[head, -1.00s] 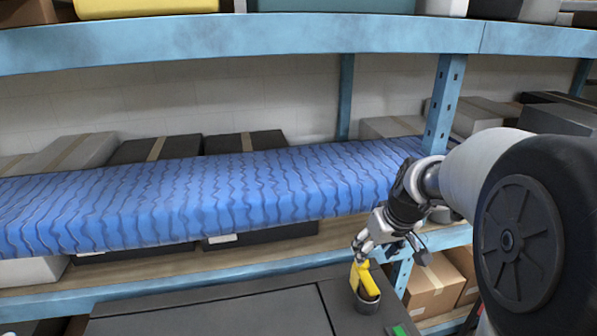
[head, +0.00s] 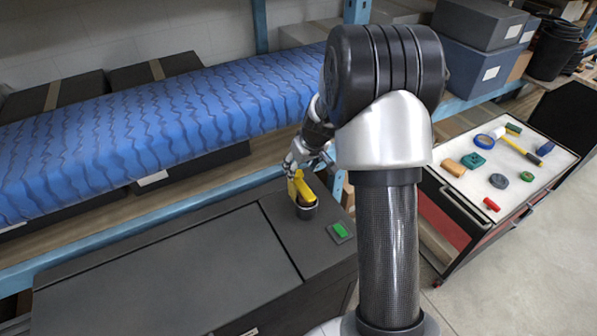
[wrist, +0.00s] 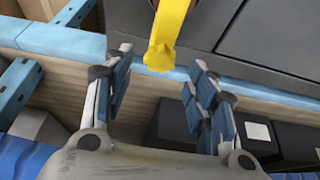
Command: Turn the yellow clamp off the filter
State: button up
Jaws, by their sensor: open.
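The yellow clamp (head: 307,193) stands on a short dark round filter (head: 306,211) at the right end of a dark grey cabinet top. My gripper (head: 292,167) is just behind and above the clamp in the head view, and is open. In the wrist view the yellow clamp (wrist: 166,35) reaches down from the top edge, its rounded end just beyond the gap between my open fingers (wrist: 160,82). Nothing is between the fingers.
A green button (head: 341,231) is on the cabinet top (head: 170,275) beside the filter. A shelf with a blue wavy-patterned roll (head: 170,120) runs close behind. A cart (head: 480,135) with several tools stands to the right. Open floor lies at the lower right.

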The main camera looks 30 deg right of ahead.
aim_at(299, 175)
jog(key=shift+x, duration=1.75)
jog(key=shift+c, duration=0.6)
grip_shut()
